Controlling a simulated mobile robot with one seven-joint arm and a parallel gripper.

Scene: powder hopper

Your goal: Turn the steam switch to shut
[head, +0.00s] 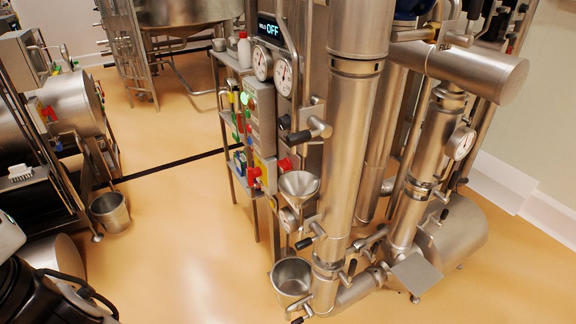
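No part is readably labelled as the steam switch, so I cannot tell which one it is. A control panel (261,122) on the machine's left side carries small coloured buttons and lamps. A red knob (286,166) sits at its lower right by a yellow plate, and another red knob (254,173) is at its lower left. A valve handle with a black grip (299,137) sticks out right of the panel. A lower black-gripped handle (305,243) is near the column's base. My gripper's fingers are not in view; a dark part of my body shows at lower left.
A display (270,28) reads OFF above two dials (263,63). A funnel (299,184) and a steel bucket (291,275) stand before the tall steel column (350,150). Another bucket (109,211) is by the left-hand machine. The floor (180,250) between is clear.

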